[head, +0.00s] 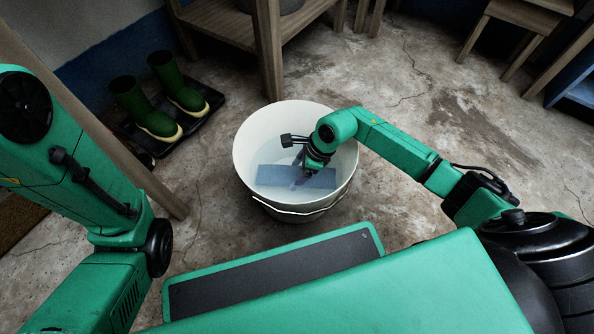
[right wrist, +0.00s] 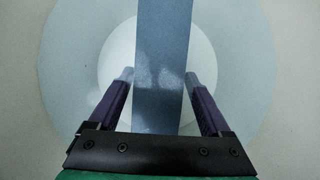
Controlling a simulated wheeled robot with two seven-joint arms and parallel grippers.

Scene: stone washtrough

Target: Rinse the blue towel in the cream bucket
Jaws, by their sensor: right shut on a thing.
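The cream bucket (head: 243,148) stands on the floor in the middle of the head view, with clear water inside and its wire handle hanging down the near side. The blue towel (head: 270,178) is a flat strip lying across inside the bucket, at or under the water; which, I cannot tell. My right gripper (head: 304,176) reaches down into the bucket and is shut on the towel around its middle. In the right wrist view the towel (right wrist: 163,35) runs between the two fingers (right wrist: 158,78), over the pale bucket bottom. My left gripper is out of view.
Green boots (head: 160,108) stand on a dark tray at the left. A wooden table leg (head: 268,50) rises close behind the bucket. A wooden stool (head: 525,20) is at the back right. The concrete floor right of the bucket is clear.

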